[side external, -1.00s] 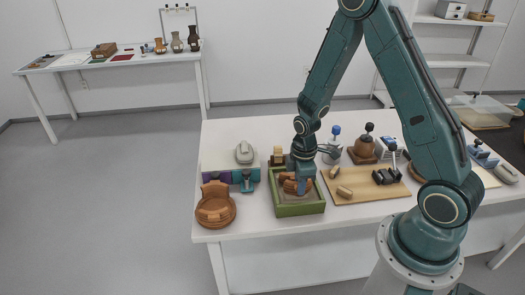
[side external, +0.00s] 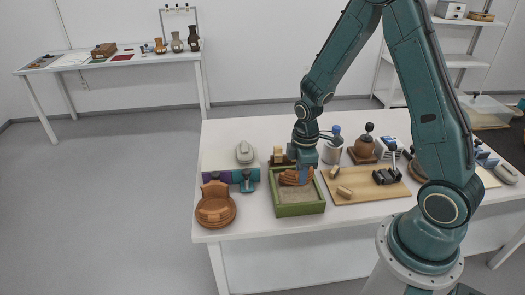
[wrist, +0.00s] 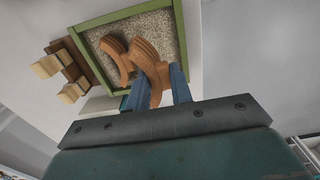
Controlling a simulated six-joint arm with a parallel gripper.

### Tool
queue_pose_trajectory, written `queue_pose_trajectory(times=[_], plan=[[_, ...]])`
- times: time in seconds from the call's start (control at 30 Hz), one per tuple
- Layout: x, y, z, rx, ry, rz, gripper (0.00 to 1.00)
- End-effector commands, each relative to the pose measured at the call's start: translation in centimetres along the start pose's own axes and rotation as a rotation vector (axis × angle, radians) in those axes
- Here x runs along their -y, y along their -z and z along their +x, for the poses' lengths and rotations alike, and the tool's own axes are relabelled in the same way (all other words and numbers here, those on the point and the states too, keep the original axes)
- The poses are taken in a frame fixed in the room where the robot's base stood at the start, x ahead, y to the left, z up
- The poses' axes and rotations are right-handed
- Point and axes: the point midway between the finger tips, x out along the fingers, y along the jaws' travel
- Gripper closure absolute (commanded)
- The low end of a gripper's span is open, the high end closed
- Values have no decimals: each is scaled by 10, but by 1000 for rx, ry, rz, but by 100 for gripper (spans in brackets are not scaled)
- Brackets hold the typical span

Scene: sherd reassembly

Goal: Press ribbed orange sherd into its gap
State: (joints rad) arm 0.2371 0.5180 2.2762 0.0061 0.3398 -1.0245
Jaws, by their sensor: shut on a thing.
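My gripper (side external: 306,172) is above the green-framed sand tray (side external: 298,211). In the wrist view, its blue fingers (wrist: 161,88) are shut on a ribbed orange sherd (wrist: 148,58), a curved piece with grooves. A second ribbed orange sherd (wrist: 117,60) shows beside it, over the sand, and seems to lie in the tray. In the side view the orange sherds (side external: 288,178) overlap and are hard to tell apart. The round orange-brown pot (side external: 215,207) stands left of the tray near the table's front edge. Its upper rim is uneven; the gap itself is hard to make out.
Behind the pot are a purple and teal fixture (side external: 248,178) and a grey rounded object (side external: 244,152). A small wooden block stand (side external: 278,157) is behind the tray. Right of it lies a wooden board (side external: 358,186) with pieces and a black clamp.

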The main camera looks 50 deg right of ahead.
Motion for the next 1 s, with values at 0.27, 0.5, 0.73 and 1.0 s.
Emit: queue_pose_trajectory(times=[0.27,0.5,0.73,1.0], plan=[[0,0,-5,0,1,0,94],[0,0,-5,0,0,-2,94],[-2,8,-5,-1,0,-72,94],[-7,38,-6,-4,1,-333,94]])
